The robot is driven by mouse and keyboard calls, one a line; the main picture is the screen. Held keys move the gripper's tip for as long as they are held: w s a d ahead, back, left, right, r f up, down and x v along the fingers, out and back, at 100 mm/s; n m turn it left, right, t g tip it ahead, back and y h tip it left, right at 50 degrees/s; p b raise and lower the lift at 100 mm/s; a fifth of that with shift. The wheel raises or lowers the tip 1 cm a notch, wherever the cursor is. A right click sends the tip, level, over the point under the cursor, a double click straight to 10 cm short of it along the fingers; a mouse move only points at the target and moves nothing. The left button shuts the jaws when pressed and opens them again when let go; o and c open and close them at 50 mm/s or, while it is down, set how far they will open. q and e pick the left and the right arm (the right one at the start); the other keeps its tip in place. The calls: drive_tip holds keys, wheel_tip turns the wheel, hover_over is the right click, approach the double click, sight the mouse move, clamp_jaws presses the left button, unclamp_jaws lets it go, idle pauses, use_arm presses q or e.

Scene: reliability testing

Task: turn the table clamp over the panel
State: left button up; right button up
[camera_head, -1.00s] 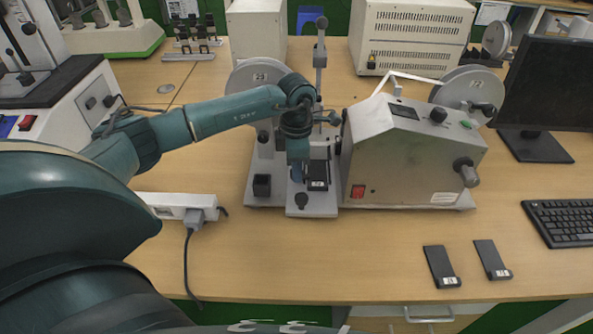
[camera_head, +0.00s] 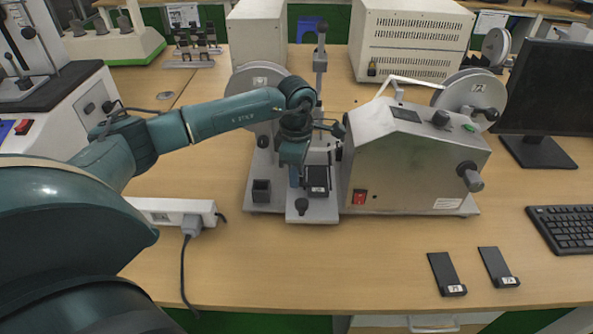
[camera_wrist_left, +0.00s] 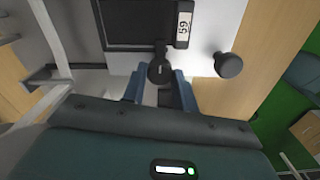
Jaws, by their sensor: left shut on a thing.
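The machine's base table (camera_head: 316,214) stands in front of the round disc, with a dark panel (camera_head: 318,180) on it. In the left wrist view the panel (camera_wrist_left: 136,22) has a white label reading 59. A small black clamp with a round end (camera_wrist_left: 161,70) lies at the panel's near edge. My left gripper (camera_head: 294,182) reaches down beside the panel on its left. In the left wrist view my left gripper (camera_wrist_left: 160,88) has its blue fingers on both sides of the clamp, shut on it. The fingers partly hide the clamp. My right gripper is not in view.
A grey machine housing (camera_head: 412,160) stands close on the right. A black knob (camera_head: 301,206) sits at the table's front, and a vertical post (camera_head: 320,75) rises behind. Two black plates (camera_head: 446,272) (camera_head: 498,266) lie front right. A power strip (camera_head: 170,212) lies left.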

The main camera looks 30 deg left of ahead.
use_arm(q)
drive_tip(key=o, duration=1)
drive_tip(key=shift+c, duration=0.2)
wheel_tip(320, 180, up, 13)
drive_tip(key=shift+r, duration=0.15)
